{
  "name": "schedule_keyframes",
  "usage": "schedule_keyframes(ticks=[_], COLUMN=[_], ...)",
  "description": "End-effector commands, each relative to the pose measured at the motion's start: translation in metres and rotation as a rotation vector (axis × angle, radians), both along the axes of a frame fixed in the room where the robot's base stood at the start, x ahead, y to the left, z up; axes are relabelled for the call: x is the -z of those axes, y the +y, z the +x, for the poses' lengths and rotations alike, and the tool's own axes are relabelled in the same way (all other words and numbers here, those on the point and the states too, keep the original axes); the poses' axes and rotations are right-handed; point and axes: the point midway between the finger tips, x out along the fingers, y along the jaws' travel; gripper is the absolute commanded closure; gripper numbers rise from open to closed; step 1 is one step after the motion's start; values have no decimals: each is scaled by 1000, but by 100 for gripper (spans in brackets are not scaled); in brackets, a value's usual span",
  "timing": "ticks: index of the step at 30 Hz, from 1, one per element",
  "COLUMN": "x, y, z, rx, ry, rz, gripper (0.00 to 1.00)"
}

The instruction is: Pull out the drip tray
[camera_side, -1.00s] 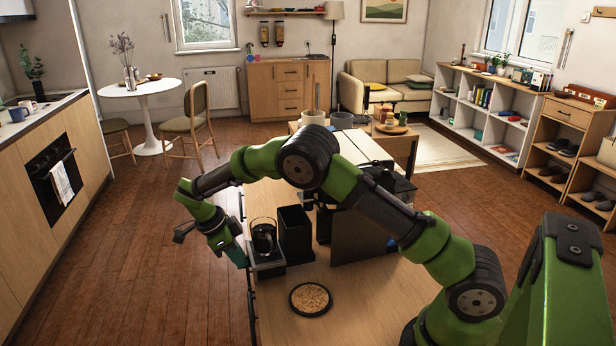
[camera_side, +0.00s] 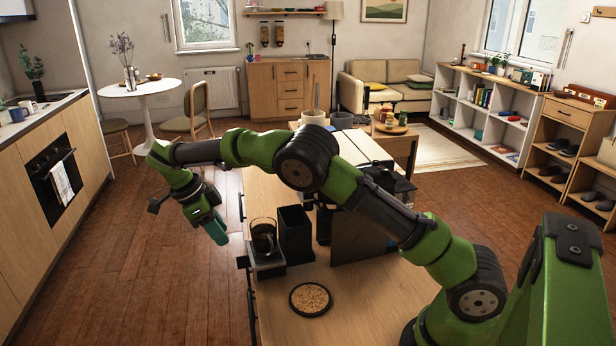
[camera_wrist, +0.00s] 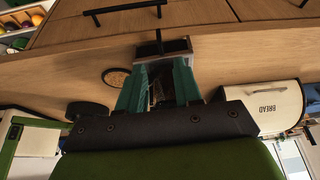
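The drip tray (camera_side: 268,267) is a dark tray at the left edge of the wooden table in the side view. A glass vessel (camera_side: 263,236) with dark sides stands at it. A short black handle (camera_side: 243,262) sticks out from its left end, past the table edge. In the wrist view the tray (camera_wrist: 177,46) is ahead of the fingers. My gripper (camera_side: 220,231) has teal fingers. It is up and to the left of the handle, apart from it. In the wrist view my gripper (camera_wrist: 161,66) is open, with a gap between the fingers and nothing held.
A tall black container (camera_side: 295,234) stands right beside the glass. The machine's grey panel (camera_side: 357,235) is further right. Open floor (camera_side: 135,260) lies to the left.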

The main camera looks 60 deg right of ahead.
Motion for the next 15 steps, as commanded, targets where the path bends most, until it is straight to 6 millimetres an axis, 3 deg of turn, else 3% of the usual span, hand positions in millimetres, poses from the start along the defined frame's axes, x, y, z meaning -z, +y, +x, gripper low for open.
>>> schedule_keyframes(ticks=[7,15], x=[-45,-65], y=[15,20], z=[13,18], rx=[-2,1], ry=[-5,0], rz=[-1,-2], gripper=[66,66])
